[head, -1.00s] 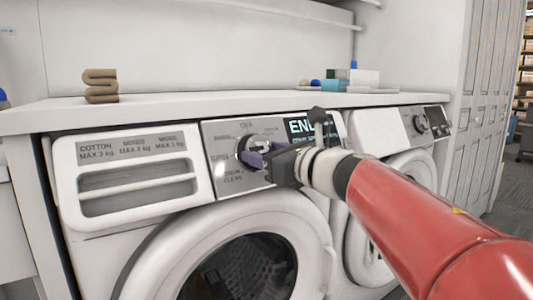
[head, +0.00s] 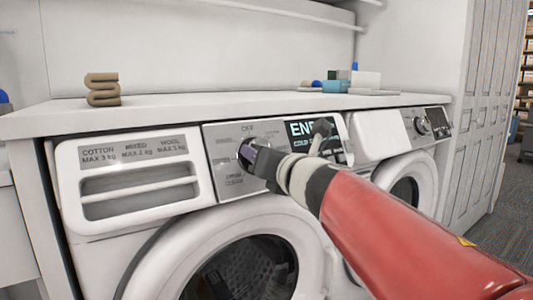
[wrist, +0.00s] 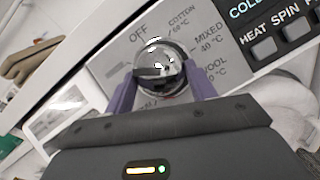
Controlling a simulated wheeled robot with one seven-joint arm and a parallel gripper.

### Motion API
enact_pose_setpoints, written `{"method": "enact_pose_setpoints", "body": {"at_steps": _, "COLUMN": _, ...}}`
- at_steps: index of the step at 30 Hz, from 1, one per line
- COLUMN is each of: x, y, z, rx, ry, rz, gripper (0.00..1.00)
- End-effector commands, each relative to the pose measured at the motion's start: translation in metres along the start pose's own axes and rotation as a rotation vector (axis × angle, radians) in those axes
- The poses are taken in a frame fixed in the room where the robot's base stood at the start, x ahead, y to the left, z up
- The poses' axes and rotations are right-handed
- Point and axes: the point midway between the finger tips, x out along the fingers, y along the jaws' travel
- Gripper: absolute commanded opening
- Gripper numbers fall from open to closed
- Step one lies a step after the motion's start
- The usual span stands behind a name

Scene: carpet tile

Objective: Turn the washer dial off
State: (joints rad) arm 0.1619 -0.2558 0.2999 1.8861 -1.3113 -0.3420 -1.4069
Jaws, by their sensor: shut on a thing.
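The washer dial (wrist: 160,68) is a shiny round knob on the grey control panel, with OFF, COTTON, MIXED and WOOL printed around it. A dark bar runs across its face, with its darker end toward the left in the wrist view. My gripper (wrist: 163,88) has its two purple fingers on either side of the dial and is shut on it. In the head view my gripper (head: 245,153) covers most of the dial. The washer (head: 150,243) is white, with a round door below the panel.
A display and HEAT and SPIN buttons (wrist: 265,48) lie right of the dial. A second machine (head: 411,178) stands at the right. The white counter (head: 210,107) above bears a folded brown towel (head: 102,90) and small boxes.

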Motion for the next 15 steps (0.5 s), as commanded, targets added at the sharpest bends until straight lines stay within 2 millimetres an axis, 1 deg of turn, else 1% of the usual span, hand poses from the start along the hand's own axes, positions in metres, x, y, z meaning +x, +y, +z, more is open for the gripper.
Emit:
{"method": "enact_pose_setpoints", "body": {"at_steps": 1, "x": -0.0002, "y": 0.0031, "z": 0.0024, "rx": 0.04, "ry": -0.001, "rz": -0.019, "gripper": 0.33}}
{"method": "enact_pose_setpoints", "body": {"at_steps": 15, "x": 0.0008, "y": 0.0086, "z": 0.0044, "rx": 0.436, "ry": -0.021, "rz": -0.228, "gripper": 0.33}}
